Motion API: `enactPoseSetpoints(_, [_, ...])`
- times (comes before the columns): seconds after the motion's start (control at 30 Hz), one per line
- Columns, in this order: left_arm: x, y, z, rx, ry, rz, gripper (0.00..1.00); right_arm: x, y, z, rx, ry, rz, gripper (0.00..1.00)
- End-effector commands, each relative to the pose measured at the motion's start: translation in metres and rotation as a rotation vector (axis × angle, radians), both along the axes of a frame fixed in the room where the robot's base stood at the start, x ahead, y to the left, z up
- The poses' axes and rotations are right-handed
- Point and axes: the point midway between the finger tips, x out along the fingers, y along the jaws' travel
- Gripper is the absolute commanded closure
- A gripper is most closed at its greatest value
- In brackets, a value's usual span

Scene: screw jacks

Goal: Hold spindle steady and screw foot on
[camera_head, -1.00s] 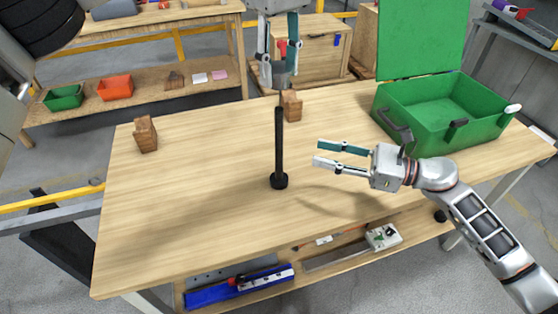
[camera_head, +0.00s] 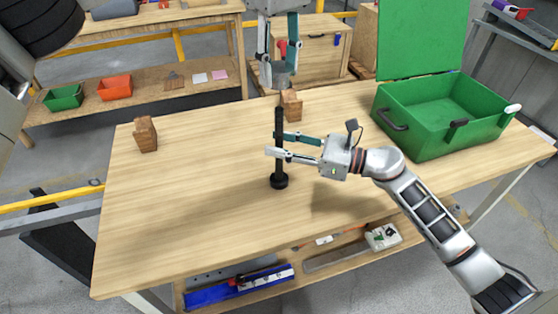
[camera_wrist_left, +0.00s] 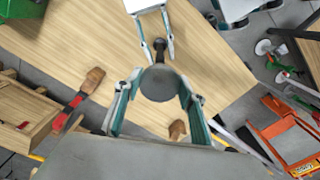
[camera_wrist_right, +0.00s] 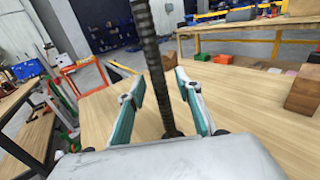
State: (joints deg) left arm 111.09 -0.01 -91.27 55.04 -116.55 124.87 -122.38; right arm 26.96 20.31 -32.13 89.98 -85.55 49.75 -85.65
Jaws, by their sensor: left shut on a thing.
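The dark threaded spindle (camera_head: 278,150) stands upright on the table on its wide black base (camera_head: 279,181). My left gripper (camera_head: 280,74) is above it, shut on the grey foot (camera_head: 281,82). In the left wrist view the foot (camera_wrist_left: 158,83) shows as a dark disc between the fingers, hiding part of the spindle behind it. The foot looks just above the spindle's top; I cannot tell whether they touch.
A green open box (camera_head: 440,115) stands at the table's right rear. One wooden block (camera_head: 145,134) is at the left, another (camera_head: 291,105) behind the spindle. A lower shelf holds tools.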

Motion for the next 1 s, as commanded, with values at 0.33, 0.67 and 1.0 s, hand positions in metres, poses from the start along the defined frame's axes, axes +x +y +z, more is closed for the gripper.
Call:
enactPoseSetpoints(0.33, [0.0,0.0,0.0,-0.001,-0.001,0.0,0.91,0.002,0.005,0.0,-0.001,-0.001,0.0,0.66])
enactPoseSetpoints(0.67, [0.0,0.0,0.0,-0.001,-0.001,0.0,0.91,0.002,0.005,0.0,-0.001,-0.001,0.0,1.0])
enactPoseSetpoints(1.0, [0.0,0.0,-0.037,0.001,0.0,-0.002,0.91,0.002,0.005,0.0,-0.001,-0.001,-0.001,1.0])
